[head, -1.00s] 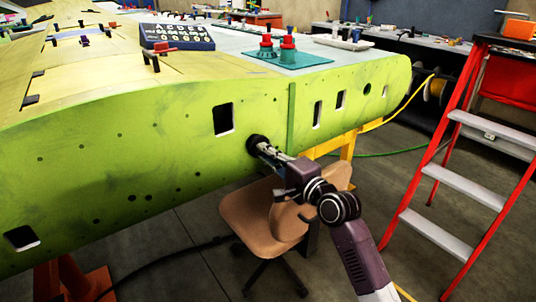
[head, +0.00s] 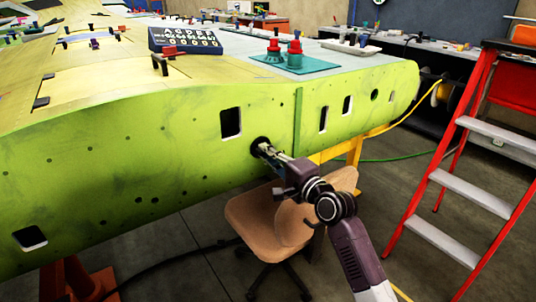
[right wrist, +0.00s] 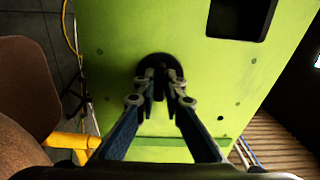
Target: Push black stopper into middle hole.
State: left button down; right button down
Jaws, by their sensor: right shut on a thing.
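The black stopper (head: 260,142) is at the green wing panel (head: 190,160), right of a square cutout and left of a vertical seam. My right gripper (head: 267,149) is shut on it from the front. In the right wrist view, both fingertips (right wrist: 160,84) pinch the stopper's middle part, and its round black face (right wrist: 160,63) shows against the green surface. It appears to sit at the hole, which it covers. I cannot tell exactly how deep it sits. My left gripper is out of view.
A tan chair (head: 264,220) stands below the panel, close under my right arm. A red stepladder (head: 462,170) stands at the right. Red stoppers (head: 294,50) stand on a teal mat on the wing. A yellow stand (head: 350,147) supports the wing.

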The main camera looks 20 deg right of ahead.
jog(key=c, duration=1.9)
grip_release()
jog(key=shift+c, duration=0.2)
jog(key=v, duration=1.2)
